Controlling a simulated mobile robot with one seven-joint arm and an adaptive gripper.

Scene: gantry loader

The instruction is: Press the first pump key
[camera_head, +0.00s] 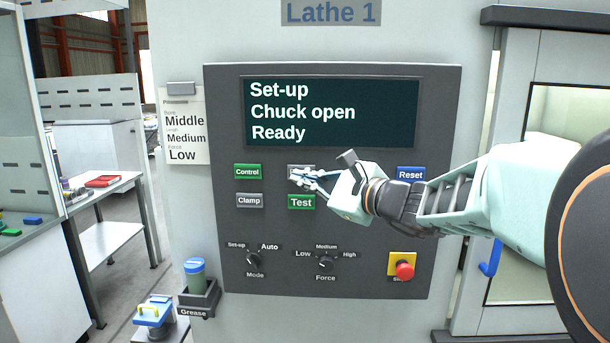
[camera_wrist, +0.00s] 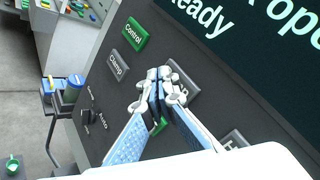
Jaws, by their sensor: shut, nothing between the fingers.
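The control panel (camera_head: 225,225) of Lathe 1 has keys below its display. My gripper (camera_head: 297,177) is shut and empty, its fingertips in front of a grey key (camera_head: 296,167) in the top row. That grey key also shows in the wrist view (camera_wrist: 185,88), just beyond the fingertips (camera_wrist: 156,80), its label hidden. I cannot tell if they touch. Left of it are the green Control key (camera_head: 248,171) and grey Clamp key (camera_head: 250,201); below it is the green Test key (camera_head: 301,202). No label reading "pump" can be made out.
The display (camera_head: 331,112) reads Set-up, Chuck open, Ready. The blue Reset key (camera_head: 410,173) is right of my gripper. Mode knob (camera_head: 253,259), Force knob (camera_head: 326,263) and a red stop button (camera_head: 404,271) sit below. Another grey key (camera_wrist: 235,140) shows in the wrist view, partly hidden.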

